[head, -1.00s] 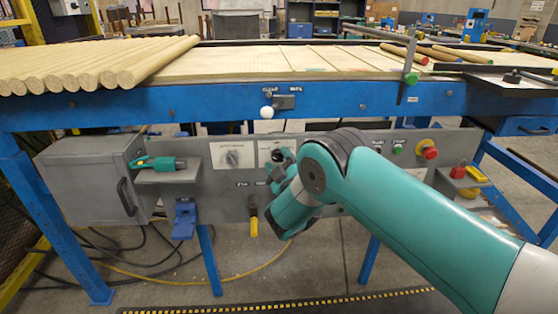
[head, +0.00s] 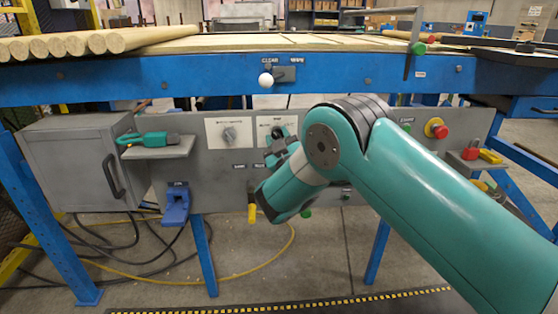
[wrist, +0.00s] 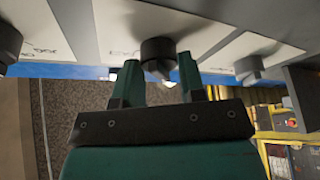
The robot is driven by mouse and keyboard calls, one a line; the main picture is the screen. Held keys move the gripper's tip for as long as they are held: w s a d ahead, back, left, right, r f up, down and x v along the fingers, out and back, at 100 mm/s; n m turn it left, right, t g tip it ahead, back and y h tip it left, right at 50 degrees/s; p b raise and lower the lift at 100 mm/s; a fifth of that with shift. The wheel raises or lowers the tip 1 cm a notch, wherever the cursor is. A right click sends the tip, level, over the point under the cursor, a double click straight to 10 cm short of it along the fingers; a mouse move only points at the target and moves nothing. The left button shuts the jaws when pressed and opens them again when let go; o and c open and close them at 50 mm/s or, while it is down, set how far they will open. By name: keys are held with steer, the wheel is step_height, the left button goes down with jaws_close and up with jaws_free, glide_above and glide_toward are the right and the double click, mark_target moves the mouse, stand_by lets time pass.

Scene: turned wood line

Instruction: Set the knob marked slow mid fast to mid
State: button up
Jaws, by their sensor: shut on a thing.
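A dark round knob (wrist: 158,50) sits on a white plate in the middle of the wrist view. My gripper (wrist: 160,78) has one finger on each side of it and is shut on it. In the head view my gripper (head: 277,152) is at the second white plate (head: 264,124) on the grey panel, and my arm hides part of that plate. The lettering is too small or cut off to read, so I cannot confirm which plate says slow mid fast or where the pointer stands.
Another knob (head: 230,135) is on the plate to the left. A white-balled lever (head: 266,80) is on the blue beam above. A red emergency button (head: 438,130) is to the right. A grey box (head: 75,165) and a shelf with a green tool (head: 148,139) are at the left.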

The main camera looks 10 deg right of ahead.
steer(key=m+h+b, duration=0.1)
steer(key=m+b, duration=0.1)
steer(key=b, duration=0.2)
steer(key=m+h+b, duration=0.1)
steer(key=m+b, duration=0.1)
steer(key=b, duration=0.2)
steer(key=f+m+t+h+b, duration=0.1)
steer(key=m+b, duration=0.1)
steer(key=b, duration=0.3)
steer(key=shift+a+f+m, duration=0.1)
steer(key=shift+a+m, duration=0.05)
steer(key=shift+m, duration=0.25)
steer(key=shift+r+m+h+b, duration=0.25)
steer(key=shift+m+h+b, duration=0.65)
steer(key=shift+m+b, duration=0.7)
steer(key=shift+r+m+h+b, duration=0.2)
steer(key=shift+m+h+b, duration=0.8)
steer(key=shift+b, duration=1.05)
steer(key=shift+r, duration=0.1)
steer(key=o, duration=0.9)
